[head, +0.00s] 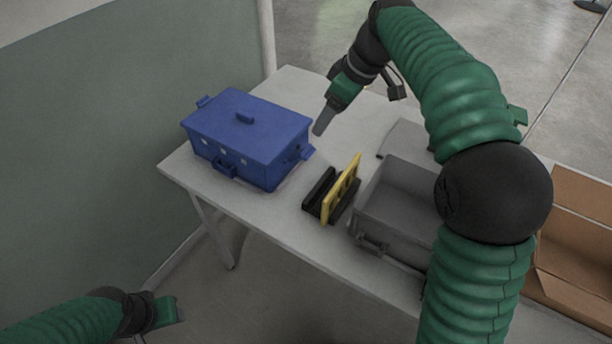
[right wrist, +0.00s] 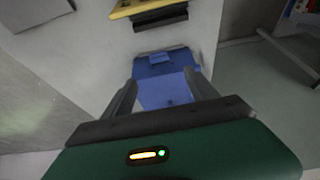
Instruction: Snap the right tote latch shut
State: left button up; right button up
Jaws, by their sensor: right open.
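A blue tote (head: 246,137) with a closed lid and a top handle stands on the left part of the table. Its right latch (head: 304,153) sticks out from the right side of the tote. My right gripper (head: 318,130) is above the table, close to the tote's right side and apart from the latch. In the right wrist view, the gripper (right wrist: 160,92) is open, with the blue tote (right wrist: 168,90) showing between and beyond its fingers. My left gripper (head: 160,313) is low at the left, away from the table, and its fingers are not clear.
A yellow panel (head: 341,189) stands in a black holder (head: 318,190) right of the tote. It also shows in the right wrist view (right wrist: 140,8). An open grey bin (head: 393,200) and a cardboard box (head: 575,240) are farther right. The white table (head: 285,212) is bare around the tote.

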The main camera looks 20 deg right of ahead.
aim_at(307, 151)
jog(key=b+x, duration=0.4)
jog(key=x, duration=1.2)
jog(key=shift+w+a+f, duration=0.1)
jog(key=shift+w+f, duration=0.15)
jog(key=shift+f, duration=0.1)
